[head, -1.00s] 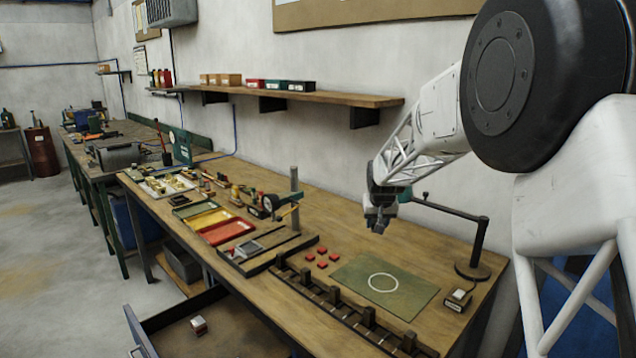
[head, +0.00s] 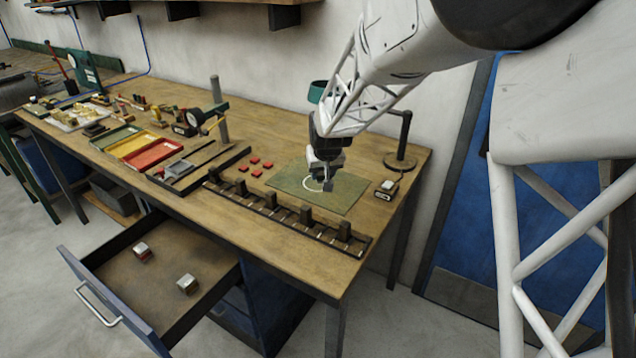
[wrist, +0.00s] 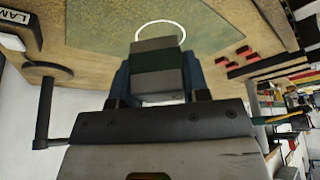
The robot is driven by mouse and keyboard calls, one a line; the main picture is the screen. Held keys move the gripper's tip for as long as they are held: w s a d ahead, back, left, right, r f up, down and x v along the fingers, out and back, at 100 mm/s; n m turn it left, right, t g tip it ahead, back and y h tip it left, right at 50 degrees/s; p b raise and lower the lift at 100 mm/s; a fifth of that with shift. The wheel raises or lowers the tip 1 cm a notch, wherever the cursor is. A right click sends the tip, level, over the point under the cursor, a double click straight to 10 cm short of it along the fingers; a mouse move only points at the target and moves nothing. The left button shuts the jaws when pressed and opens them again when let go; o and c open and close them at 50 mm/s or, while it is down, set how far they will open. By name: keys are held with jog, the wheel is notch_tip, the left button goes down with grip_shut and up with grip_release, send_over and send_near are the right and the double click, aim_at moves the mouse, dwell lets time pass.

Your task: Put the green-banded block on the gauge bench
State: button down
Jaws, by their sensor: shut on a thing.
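The green-banded block (wrist: 158,72) is grey with a dark green band around its middle. My gripper (wrist: 158,92) is shut on it, with a finger on each side. In the head view my gripper (head: 326,172) hangs over the green mat (head: 290,182) with a white ring (head: 308,183), on the wooden bench (head: 285,130). The block shows there as a small dark shape (head: 328,186) under the fingers. I cannot tell whether it touches the mat. In the wrist view the ring (wrist: 180,31) is partly hidden behind the block.
Red pieces (head: 254,160) lie left of the mat. A slotted dark rail (head: 270,207) runs along the front. A lamp stand (head: 401,162) and a small labelled box (head: 386,190) are at right. An open drawer (head: 110,285) holds two blocks (head: 141,250) (head: 186,284).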

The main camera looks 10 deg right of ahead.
jog(key=s+f, duration=0.1)
jog(key=s, duration=0.1)
jog(key=s+f, duration=0.1)
jog(key=s, duration=0.1)
jog(key=s+f, duration=0.1)
jog(key=shift+s+d+f, duration=0.1)
jog(key=shift+s+d, duration=0.2)
jog(key=shift+s, duration=0.1)
jog(key=shift+w, duration=0.15)
jog(key=w, duration=0.5)
jog(key=w+f, duration=0.1)
jog(key=w, duration=0.9)
jog(key=shift+w+d+f, duration=0.25)
jog(key=shift+w+d, duration=0.05)
jog(key=shift+w, duration=0.1)
jog(key=shift+f, duration=1.75)
jog(key=shift+f, duration=0.15)
jog(key=c, duration=0.6)
grip_release()
